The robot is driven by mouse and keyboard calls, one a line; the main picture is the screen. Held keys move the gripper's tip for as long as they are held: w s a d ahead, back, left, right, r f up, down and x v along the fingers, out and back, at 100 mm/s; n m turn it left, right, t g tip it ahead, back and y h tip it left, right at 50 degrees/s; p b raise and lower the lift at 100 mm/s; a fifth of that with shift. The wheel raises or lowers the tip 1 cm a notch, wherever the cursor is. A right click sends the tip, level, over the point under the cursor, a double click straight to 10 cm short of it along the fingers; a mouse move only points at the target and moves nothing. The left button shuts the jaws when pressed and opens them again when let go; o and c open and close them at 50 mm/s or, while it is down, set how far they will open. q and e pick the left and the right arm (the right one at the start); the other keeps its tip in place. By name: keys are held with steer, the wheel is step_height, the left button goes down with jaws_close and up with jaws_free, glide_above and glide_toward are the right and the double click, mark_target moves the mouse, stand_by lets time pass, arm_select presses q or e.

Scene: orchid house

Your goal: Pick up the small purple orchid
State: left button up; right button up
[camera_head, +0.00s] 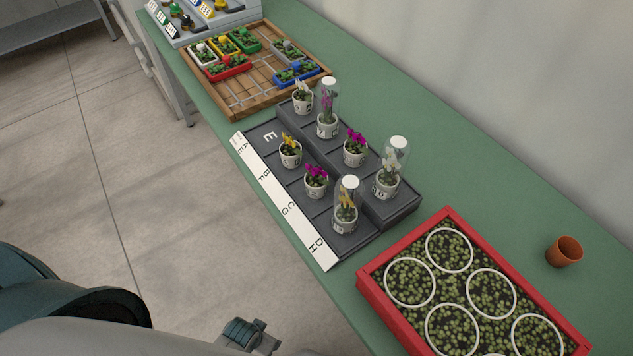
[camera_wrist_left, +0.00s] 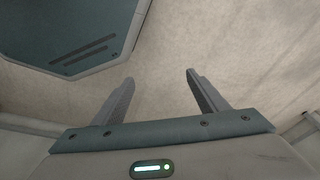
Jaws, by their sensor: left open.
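Two uncovered magenta-purple orchids in white pots stand on the dark stepped rack (camera_head: 372,238). One purple orchid (camera_head: 317,174) is on the lower step near the white label strip. The other purple orchid (camera_head: 355,141) is on the raised back step. A third, paler purple orchid (camera_head: 327,107) stands under a clear cover with a white top. I cannot tell which of them is the small one. My left gripper (camera_wrist_left: 160,77) is open and empty in the left wrist view, above pale floor, away from the orchids. My right gripper is not in view.
Yellow and white orchids share the rack, some under clear covers. A red crate (camera_head: 398,313) of seedlings stands at the near right, with a terracotta pot (camera_head: 564,251) beyond it. A wooden tray (camera_head: 233,108) of coloured planters is at the far end. The green table (camera_head: 475,180) is bare behind the rack.

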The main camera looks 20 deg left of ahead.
arm_select(q)
steer(key=w+d+r+t+p, duration=0.1)
steer(key=w+r, duration=0.3)
steer(key=r, duration=1.1)
steer(key=w+r+t, duration=0.1)
steer(key=w+r, duration=0.2)
steer(key=r, duration=1.1)
steer(key=w+d+r+m+h, duration=0.1)
steer(key=w+r+m, duration=0.1)
steer(key=w+r, duration=0.1)
steer(key=w+d+r+m+h, duration=0.1)
steer(key=w+r+m+h, duration=0.1)
steer(key=w, duration=0.3)
steer(key=w+d+r+m+h, duration=0.1)
steer(key=w+r+m, duration=0.2)
steer(key=w+r, duration=0.2)
steer(key=shift+d+h, duration=0.3)
steer(key=shift+d, duration=0.1)
steer(key=w+a+r+m, duration=0.1)
steer(key=w+a+r, duration=0.2)
steer(key=r, duration=0.3)
steer(key=w+a+r+m+g+h, duration=0.1)
steer(key=w+a+r, duration=0.3)
steer(key=w+r, duration=0.2)
steer(key=shift+a+r+m, duration=0.2)
steer(key=shift+a+m, duration=0.05)
steer(key=shift+m, duration=0.15)
steer(key=shift+f, duration=0.1)
